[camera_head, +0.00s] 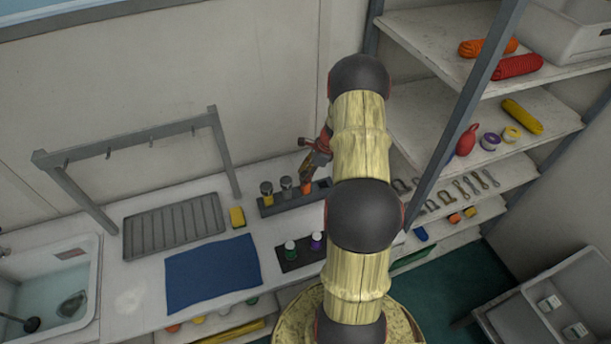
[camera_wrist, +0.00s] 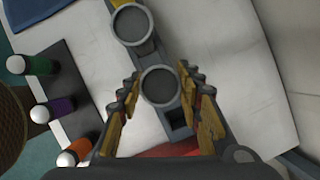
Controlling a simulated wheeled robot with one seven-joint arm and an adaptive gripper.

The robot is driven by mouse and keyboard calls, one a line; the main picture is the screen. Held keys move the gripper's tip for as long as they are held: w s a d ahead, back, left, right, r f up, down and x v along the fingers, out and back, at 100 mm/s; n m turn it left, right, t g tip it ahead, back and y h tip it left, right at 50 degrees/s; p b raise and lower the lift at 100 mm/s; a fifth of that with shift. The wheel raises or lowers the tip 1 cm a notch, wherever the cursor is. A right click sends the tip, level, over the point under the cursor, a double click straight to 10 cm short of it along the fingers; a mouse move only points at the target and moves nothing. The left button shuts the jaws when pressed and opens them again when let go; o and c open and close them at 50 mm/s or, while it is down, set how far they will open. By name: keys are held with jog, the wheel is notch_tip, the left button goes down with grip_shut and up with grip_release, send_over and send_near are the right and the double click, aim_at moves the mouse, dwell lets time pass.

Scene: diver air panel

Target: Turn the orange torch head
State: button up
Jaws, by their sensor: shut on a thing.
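The orange torch (camera_head: 306,188) stands upright in a dark grey rack, near the rack's right part. Its head is mostly hidden by my gripper (camera_head: 307,171) in the head view. In the wrist view my gripper (camera_wrist: 160,88) has one finger on each side of a round grey torch head (camera_wrist: 160,86), and I see its dark face from above. I take this to be the orange torch's head, though no orange shows on it there. My gripper is shut on it.
Two other torches (camera_head: 276,187) stand left of it in the rack (camera_head: 268,211). A yellow sponge (camera_head: 237,217) lies left of the rack. A black holder (camera_head: 290,263) with white-capped items stands in front. A blue mat (camera_head: 212,270) and drying tray (camera_head: 173,226) lie left.

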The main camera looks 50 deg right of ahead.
jog(key=o, duration=0.9)
jog(key=shift+r, duration=0.1)
jog(key=v, duration=1.1)
jog(key=shift+s+r, duration=0.15)
jog(key=shift+r, duration=0.2)
jog(key=shift+o, duration=0.4)
jog(key=shift+d, duration=0.1)
